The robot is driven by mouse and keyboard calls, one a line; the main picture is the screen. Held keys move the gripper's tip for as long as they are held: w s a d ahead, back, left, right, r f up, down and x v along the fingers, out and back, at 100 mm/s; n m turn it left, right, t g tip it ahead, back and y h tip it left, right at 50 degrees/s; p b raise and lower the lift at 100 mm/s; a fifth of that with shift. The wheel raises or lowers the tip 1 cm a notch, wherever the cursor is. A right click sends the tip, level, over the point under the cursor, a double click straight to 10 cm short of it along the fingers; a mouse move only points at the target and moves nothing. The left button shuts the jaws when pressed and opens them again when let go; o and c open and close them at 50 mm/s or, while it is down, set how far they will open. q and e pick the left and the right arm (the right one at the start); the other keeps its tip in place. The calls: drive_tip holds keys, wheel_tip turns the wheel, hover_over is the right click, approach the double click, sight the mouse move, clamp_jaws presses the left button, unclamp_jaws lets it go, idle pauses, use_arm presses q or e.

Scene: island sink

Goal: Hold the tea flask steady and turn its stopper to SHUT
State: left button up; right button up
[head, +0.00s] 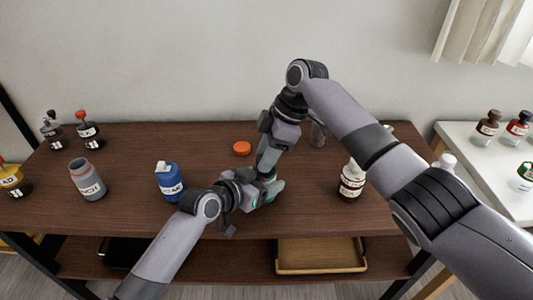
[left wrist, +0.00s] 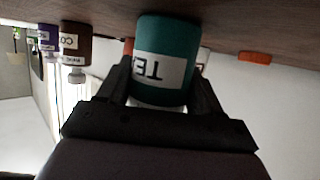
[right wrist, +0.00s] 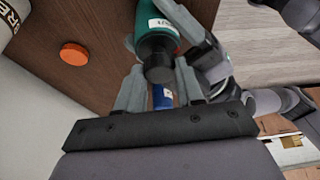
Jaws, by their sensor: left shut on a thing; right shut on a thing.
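The tea flask (left wrist: 165,40) is a teal cylinder with a white label, partly read as "TE", and fills the middle of the left wrist view. In the head view my grippers mostly hide it, with a little teal (head: 271,176) showing. My left gripper (left wrist: 162,88) is shut on the flask's body, one finger on each side. The dark stopper (right wrist: 160,73) is on the flask's end in the right wrist view. My right gripper (right wrist: 160,85) is shut on the stopper from above. I cannot tell which way the stopper is turned.
An orange lid (head: 242,148) lies behind the flask. A blue container (head: 170,181) and an open grey jar (head: 88,180) stand left; a brown bottle (head: 352,180) stands right, near my right arm. More bottles stand at the far left. The front table (head: 300,222) is clear.

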use_arm(q)
drive_tip(key=shift+f, duration=0.1)
use_arm(e)
drive_tip(key=shift+n, duration=0.5)
drive_tip(key=shift+g, duration=0.3)
drive_tip(key=o, duration=0.8)
drive_tip(key=v, duration=1.2)
